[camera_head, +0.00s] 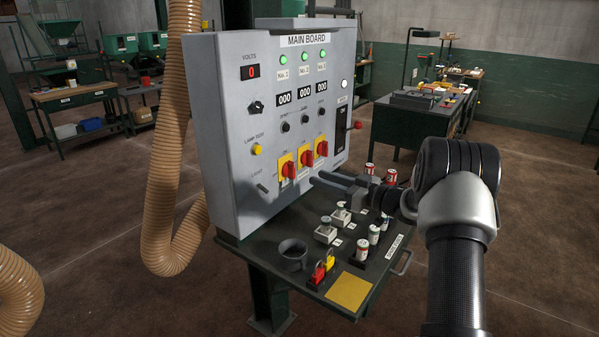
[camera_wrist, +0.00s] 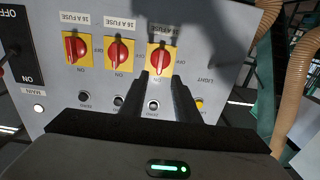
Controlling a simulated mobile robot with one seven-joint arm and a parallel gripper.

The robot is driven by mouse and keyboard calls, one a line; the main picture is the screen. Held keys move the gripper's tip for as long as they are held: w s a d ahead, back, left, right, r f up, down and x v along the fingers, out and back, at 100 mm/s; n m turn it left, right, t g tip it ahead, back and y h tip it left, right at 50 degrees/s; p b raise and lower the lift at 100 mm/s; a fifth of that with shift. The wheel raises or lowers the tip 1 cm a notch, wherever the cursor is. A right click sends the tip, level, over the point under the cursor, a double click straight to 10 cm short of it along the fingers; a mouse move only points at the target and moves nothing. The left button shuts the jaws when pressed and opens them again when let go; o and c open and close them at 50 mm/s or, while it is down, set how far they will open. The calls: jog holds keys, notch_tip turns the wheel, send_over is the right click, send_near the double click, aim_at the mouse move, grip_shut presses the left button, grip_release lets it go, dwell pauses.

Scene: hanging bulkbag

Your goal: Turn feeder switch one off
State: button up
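The main board (camera_head: 225,110) carries three red rotary switches on yellow plates. The leftmost, under the No.1 column, is feeder switch one (camera_head: 287,168); in the wrist view, where left and right are swapped, it is the rightmost red knob (camera_wrist: 161,56). Its handle looks upright there, in line with the ON mark. My gripper (camera_head: 322,177) is in front of the board, right of this switch in the head view. In the wrist view my gripper (camera_wrist: 166,92) has its two dark fingers apart, pointing at this knob. Contact cannot be told; a shadow covers the plate's top.
The other red switches (camera_head: 306,158) (camera_head: 321,148) sit close beside it. Green lamps (camera_head: 304,56) are lit above. The bench (camera_head: 255,255) below holds a mug (camera_head: 292,254), padlocks (camera_head: 321,270) and several fuses. A tan hose (camera_head: 165,170) hangs left of the board.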

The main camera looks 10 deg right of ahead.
aim_at(294, 169)
jog(key=x, duration=0.9)
jog(key=shift+s+d, duration=0.1)
grip_shut()
